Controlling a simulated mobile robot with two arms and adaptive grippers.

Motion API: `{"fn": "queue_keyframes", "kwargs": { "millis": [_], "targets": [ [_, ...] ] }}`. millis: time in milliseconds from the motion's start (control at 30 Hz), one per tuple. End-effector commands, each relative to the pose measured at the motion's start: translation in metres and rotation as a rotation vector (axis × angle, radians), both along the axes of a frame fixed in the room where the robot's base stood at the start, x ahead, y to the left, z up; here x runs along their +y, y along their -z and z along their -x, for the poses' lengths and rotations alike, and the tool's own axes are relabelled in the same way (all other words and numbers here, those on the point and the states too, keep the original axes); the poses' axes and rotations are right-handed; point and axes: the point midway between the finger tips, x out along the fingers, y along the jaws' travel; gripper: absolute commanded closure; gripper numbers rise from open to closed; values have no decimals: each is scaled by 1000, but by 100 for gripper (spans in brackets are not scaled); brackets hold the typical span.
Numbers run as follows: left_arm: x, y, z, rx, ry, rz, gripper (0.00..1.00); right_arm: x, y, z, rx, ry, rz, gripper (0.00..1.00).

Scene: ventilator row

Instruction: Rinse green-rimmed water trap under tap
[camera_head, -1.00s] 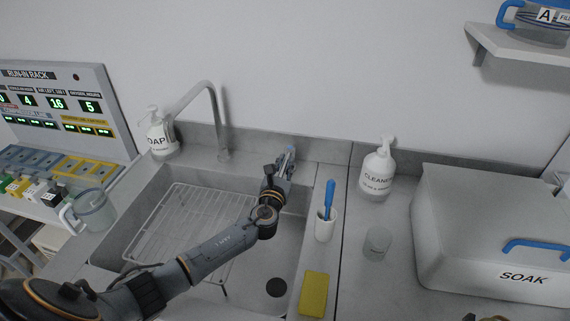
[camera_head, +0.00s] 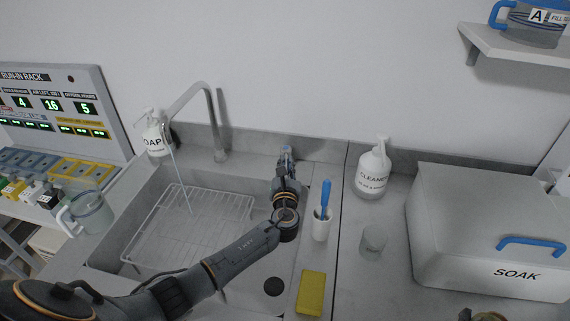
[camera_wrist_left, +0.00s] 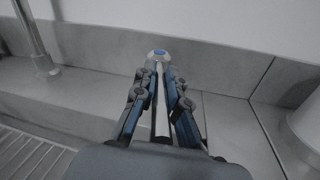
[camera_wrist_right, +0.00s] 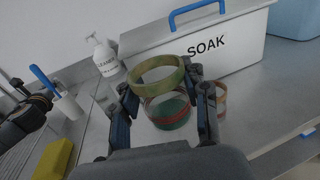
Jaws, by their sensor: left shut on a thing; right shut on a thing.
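The green-rimmed water trap (camera_wrist_right: 160,85), a clear cup with green and red at its lower part, is held in my right gripper (camera_wrist_right: 165,95) in the right wrist view. In the head view only a bit of that arm shows at the bottom right edge. The tap (camera_head: 215,120) is a tall grey spout behind the sink (camera_head: 140,215); a thin stream of water (camera_head: 180,175) falls from it onto the rack. My left gripper (camera_head: 286,160) is shut on the pale tap lever (camera_wrist_left: 158,62), which has a blue-dotted end, behind the sink's right side.
A wire rack (camera_head: 190,225) lies in the sink. A soap bottle (camera_head: 153,135), cleaner bottle (camera_head: 373,170), brush cup (camera_head: 321,225), clear cup (camera_head: 373,240) and yellow sponge (camera_head: 311,292) stand around it. The SOAK box (camera_head: 480,220) fills the right counter.

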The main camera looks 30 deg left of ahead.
Motion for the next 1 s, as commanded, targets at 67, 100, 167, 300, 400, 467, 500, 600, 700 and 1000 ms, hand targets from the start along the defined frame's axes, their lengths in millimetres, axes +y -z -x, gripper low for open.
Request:
{"fn": "queue_keyframes", "kwargs": {
  "millis": [67,100,167,300,400,467,500,600,700,1000],
  "targets": [
    [0,0,0,0,0,0,80,0,0,0,0,0,0,82],
    [0,0,0,0,0,0,72,0,0,0,0,0,0,82],
    [0,0,0,0,0,0,65,0,0,0,0,0,0,82],
    [0,0,0,0,1,0,65,0,0,0,0,0,0,82],
    [0,0,0,0,1,0,65,0,0,0,0,0,0,82],
    [0,0,1,0,1,0,65,0,0,0,0,0,0,82],
    [-1,0,3,0,1,0,65,0,0,0,0,0,0,82],
    [-5,1,11,1,3,-1,65,0,0,0,0,0,0,82],
    [-12,1,26,1,3,2,65,0,0,0,0,0,0,82],
    [-38,1,81,1,3,2,65,0,0,0,0,0,0,82]
  ]
}}
